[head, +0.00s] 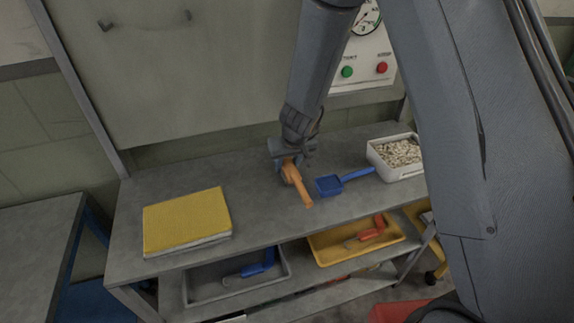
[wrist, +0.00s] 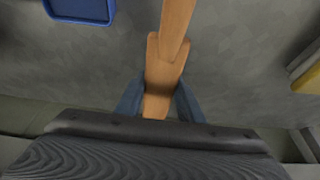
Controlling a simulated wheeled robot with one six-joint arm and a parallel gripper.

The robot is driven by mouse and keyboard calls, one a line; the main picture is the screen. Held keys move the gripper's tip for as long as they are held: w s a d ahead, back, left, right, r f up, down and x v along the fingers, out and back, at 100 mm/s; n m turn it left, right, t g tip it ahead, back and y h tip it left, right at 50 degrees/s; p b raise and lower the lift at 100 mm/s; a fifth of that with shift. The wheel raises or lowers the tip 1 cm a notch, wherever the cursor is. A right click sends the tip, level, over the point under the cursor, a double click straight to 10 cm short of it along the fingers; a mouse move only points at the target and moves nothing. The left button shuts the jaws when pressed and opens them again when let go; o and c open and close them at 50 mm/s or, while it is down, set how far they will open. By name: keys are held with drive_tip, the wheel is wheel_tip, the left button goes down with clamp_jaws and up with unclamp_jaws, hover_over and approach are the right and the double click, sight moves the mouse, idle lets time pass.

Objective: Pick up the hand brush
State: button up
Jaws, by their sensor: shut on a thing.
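The hand brush (head: 301,188) has an orange-brown wooden body and handle. It is at the middle of the grey bench top. My gripper (head: 287,163) is over its back end and shut on it. In the wrist view the hand brush (wrist: 165,70) runs up from between the two blue-grey fingers of my gripper (wrist: 158,103). Its far end is cut off by the top of that view. The bristles are hidden, and I cannot tell whether the brush touches the bench.
A blue scoop (head: 330,185) lies close right of the brush, with a white tub of pale pieces (head: 381,165) beyond. A yellow book (head: 186,220) lies left. Below are a grey tray (head: 201,297) and a yellow tray (head: 327,258) holding tools. A panel stands behind.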

sight(310, 202)
drive_tip(key=shift+r+p, duration=2.2)
drive_tip(key=shift+p, duration=0.5)
drive_tip(key=shift+r+p, duration=0.7)
drive_tip(key=shift+r, duration=0.2)
drive_tip(key=shift+s+d+f+b, duration=0.15)
drive_tip(key=shift+s+b, duration=0.2)
drive_tip(key=shift+b, duration=0.3)
drive_tip(key=s+d+b, duration=0.1)
drive_tip(key=s+b, duration=0.2)
drive_tip(key=s, duration=0.2)
drive_tip(key=s+d+b, duration=0.2)
drive_tip(key=s+b, duration=0.1)
drive_tip(key=s, duration=0.2)
drive_tip(key=s+d+b, duration=0.1)
drive_tip(key=s+b, duration=0.2)
drive_tip(key=s, duration=0.2)
drive_tip(key=shift+s+d+b, duration=0.1)
drive_tip(key=shift+d+b, duration=0.05)
drive_tip(key=shift+b, duration=0.25)
drive_tip(key=shift+s+d+r+p, duration=0.1)
drive_tip(key=shift+s+r+p, duration=0.1)
drive_tip(key=shift+s+p, duration=0.1)
drive_tip(key=p, duration=0.3)
drive_tip(key=shift+s+d, duration=0.25)
drive_tip(key=shift+s, duration=0.1)
drive_tip(key=s+p, duration=0.1)
drive_tip(key=p, duration=0.3)
drive_tip(key=shift+s+d, duration=0.1)
drive_tip(key=shift+s, duration=0.2)
